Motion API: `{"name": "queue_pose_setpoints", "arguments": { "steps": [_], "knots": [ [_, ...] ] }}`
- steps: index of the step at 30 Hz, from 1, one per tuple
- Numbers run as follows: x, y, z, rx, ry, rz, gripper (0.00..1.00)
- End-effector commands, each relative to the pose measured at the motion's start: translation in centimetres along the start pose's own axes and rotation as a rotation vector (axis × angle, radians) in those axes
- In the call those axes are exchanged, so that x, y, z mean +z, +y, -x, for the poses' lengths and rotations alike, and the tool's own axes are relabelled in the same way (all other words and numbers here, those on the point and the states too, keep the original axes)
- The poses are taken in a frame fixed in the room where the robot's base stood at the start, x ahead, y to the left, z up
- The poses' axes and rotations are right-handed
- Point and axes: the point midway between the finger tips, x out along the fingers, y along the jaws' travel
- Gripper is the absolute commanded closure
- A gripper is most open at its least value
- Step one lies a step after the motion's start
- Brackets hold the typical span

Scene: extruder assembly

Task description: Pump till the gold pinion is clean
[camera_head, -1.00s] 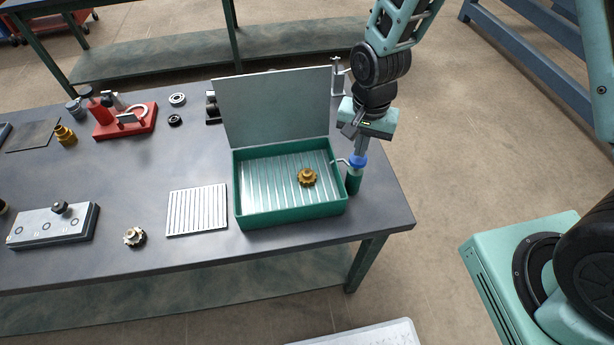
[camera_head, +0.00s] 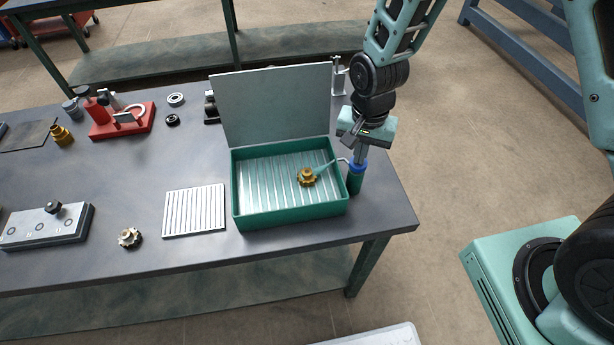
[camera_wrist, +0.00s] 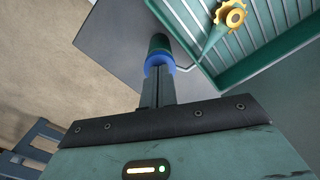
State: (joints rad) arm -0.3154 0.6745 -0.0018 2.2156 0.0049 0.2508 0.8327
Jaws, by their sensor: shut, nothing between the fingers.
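The gold pinion (camera_head: 307,177) lies on the ribbed floor of the green wash tray (camera_head: 290,218); it also shows in the wrist view (camera_wrist: 230,16). The pump (camera_head: 355,180), a green body with a blue top, stands at the tray's right side, its spout bent over the rim. A pale teal stream (camera_head: 325,167) runs from the spout to the pinion. My gripper (camera_head: 360,158) points down, shut and empty, with its fingertips on the blue pump top (camera_wrist: 159,61). The pinion looks gold with some darker brown; how clean it is cannot be told.
The tray's grey lid (camera_head: 275,105) stands up behind it. A ribbed plate (camera_head: 194,211), a second small gear (camera_head: 130,238), a grey block fixture (camera_head: 45,227) and a red stand (camera_head: 122,121) are on the table to the left. The table's right edge is close to the pump.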

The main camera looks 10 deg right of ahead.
Motion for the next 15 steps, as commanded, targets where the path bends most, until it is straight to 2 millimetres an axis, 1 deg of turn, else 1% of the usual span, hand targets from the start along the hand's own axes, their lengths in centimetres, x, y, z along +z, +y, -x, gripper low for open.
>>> {"name": "queue_pose_setpoints", "arguments": {
  "steps": [5, 15],
  "knots": [
    [0.0, 0.0, 1.0, 0.0, 0.0, 0.0, 1.0],
    [0.0, 0.0, 4.0, 0.0, 0.0, 0.0, 1.0]
  ]
}}
